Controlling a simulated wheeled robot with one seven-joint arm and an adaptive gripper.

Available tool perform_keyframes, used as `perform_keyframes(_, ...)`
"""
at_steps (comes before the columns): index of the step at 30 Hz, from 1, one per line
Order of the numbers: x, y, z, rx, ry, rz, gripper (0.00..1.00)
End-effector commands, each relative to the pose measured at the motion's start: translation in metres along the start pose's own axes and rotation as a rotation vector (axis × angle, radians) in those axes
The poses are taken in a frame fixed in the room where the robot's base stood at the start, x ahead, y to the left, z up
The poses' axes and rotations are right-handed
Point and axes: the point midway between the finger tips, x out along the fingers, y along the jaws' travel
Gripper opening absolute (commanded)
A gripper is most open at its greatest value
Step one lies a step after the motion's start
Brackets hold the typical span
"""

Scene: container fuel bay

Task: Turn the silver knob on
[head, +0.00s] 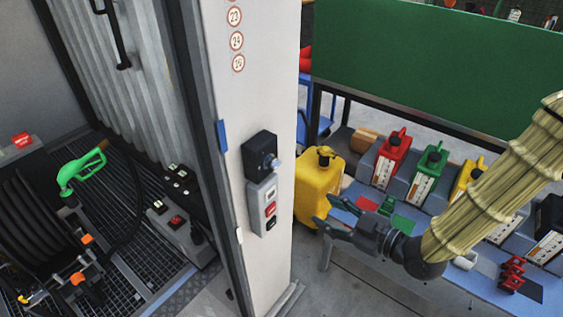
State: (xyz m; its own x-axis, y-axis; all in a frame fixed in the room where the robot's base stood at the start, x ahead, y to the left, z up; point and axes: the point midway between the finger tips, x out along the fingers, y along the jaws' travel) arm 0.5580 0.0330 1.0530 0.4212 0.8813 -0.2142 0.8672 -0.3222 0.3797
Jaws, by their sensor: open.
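A small silver knob (274,163) sticks out to the right from a black box (259,152) on the white container post (252,95). Below it is a grey switch panel (263,206) with red and black switches. My gripper (325,210) is open and empty, to the right of and lower than the knob in the picture. Its dark fingers point left toward the post and look clear of it. The knob's on and off marks are too small to read.
A yellow fuel can (318,185) stands just behind my fingers. Red (391,160) and green (428,172) cans stand on a bench at right. At left, a green fuel nozzle (78,172) and a hose reel (35,225) are inside the container.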

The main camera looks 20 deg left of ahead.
Motion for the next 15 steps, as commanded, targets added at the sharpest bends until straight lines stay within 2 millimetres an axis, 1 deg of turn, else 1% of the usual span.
perform_keyframes(1,0.001,0.009,-0.028,-0.072,0.066,-0.003,0.47)
perform_keyframes(3,0.002,0.015,-0.058,-0.159,0.146,-0.010,0.47)
perform_keyframes(6,0.001,0.019,-0.085,-0.241,0.221,-0.016,0.47)
perform_keyframes(9,0.002,0.020,-0.099,-0.283,0.258,-0.019,0.47)
perform_keyframes(13,0.009,0.020,-0.105,-0.293,0.267,-0.021,0.47)
perform_keyframes(15,0.016,0.020,-0.107,-0.291,0.266,-0.021,0.47)
